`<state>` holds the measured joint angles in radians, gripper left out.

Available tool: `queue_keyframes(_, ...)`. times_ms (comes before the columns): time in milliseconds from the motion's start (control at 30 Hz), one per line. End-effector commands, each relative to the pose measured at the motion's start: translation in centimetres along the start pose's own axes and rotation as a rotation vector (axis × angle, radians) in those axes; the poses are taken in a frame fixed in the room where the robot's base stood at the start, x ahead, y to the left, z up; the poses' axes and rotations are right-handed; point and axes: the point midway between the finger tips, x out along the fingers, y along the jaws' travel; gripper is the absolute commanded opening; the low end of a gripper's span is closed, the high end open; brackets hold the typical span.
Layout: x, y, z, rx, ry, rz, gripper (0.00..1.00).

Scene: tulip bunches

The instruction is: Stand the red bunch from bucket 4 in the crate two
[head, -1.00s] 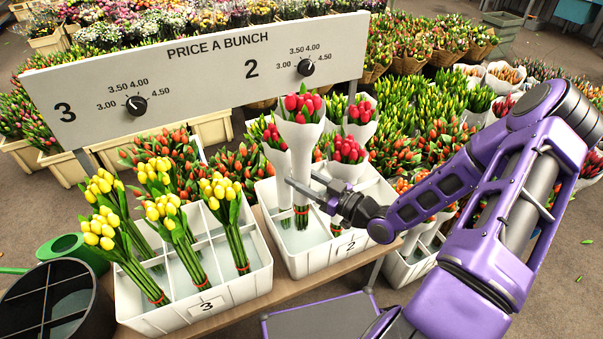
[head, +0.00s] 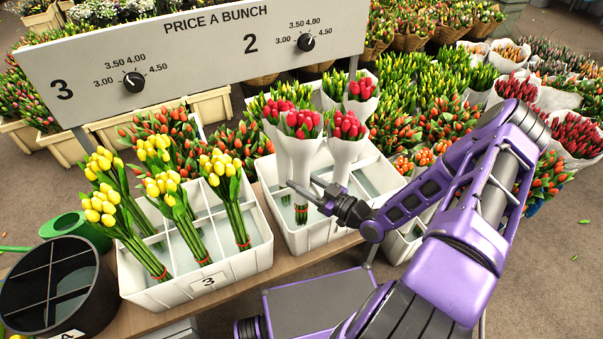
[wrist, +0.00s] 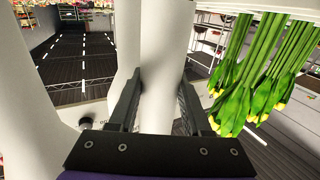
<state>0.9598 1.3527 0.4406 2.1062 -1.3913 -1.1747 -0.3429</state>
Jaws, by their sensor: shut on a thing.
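My gripper (head: 303,188) is shut on a red tulip bunch in a white wrap (head: 299,150). It grips the lower wrap, with the tied stems hanging below. The held bunch is upright, its stems inside the white divided crate two (head: 318,241), towards the front left. I cannot tell whether the stem ends touch the crate's floor. In the wrist view the white wrap (wrist: 160,75) is between both fingers. Other red wrapped bunches (head: 346,140) stand close beside and behind it. Black round bucket 4 (head: 48,287), at lower left, shows empty compartments; its label is partly cut off.
White crate 3 (head: 235,263) with several yellow bunches (head: 170,185) stands to the left. The price board (head: 200,60) rises behind the crates. A green watering can (head: 75,228) stands behind bucket 4. Other tulips crowd the back and right.

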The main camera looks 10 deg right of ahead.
Motion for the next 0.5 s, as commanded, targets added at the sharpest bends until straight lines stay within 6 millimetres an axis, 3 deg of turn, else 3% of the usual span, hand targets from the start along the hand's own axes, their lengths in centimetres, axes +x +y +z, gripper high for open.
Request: queue_keyframes(500,0.0,0.0,4.2,-0.001,0.002,-0.001,0.0)
